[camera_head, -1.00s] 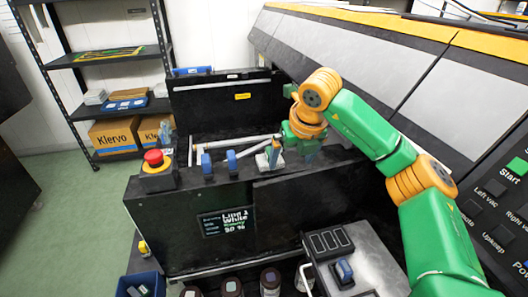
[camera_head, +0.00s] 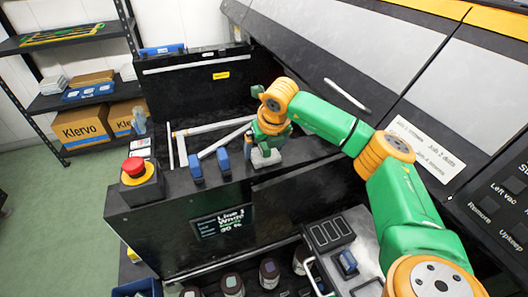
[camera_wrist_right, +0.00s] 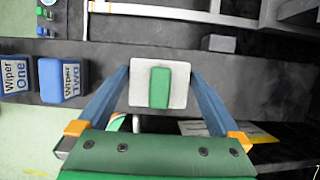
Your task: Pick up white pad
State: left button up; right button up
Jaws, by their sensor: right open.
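The white pad (camera_head: 265,158) stands on the black ledge of the machine, partly hidden by my right gripper (camera_head: 264,146). In the right wrist view the pad (camera_wrist_right: 140,90) is a pale rounded square with a green block on top. My right gripper (camera_wrist_right: 161,78) is open there, with one blue finger on each side of the pad. A gap seems to show at each side; contact is hard to judge. My left gripper is not in view.
Two blue wipers (camera_head: 195,168) stand left of the pad; the wrist view shows the labelled wiper two (camera_wrist_right: 63,80). A red emergency button (camera_head: 134,167) is further left. White bars lie behind the ledge. Several dark bottles (camera_head: 269,272) stand below the front panel.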

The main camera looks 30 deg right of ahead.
jog(key=shift+s+r, duration=0.1)
jog(key=shift+s, duration=0.1)
jog(key=c, duration=0.9)
jog(key=shift+w, duration=0.1)
jog(key=shift+c, duration=0.4)
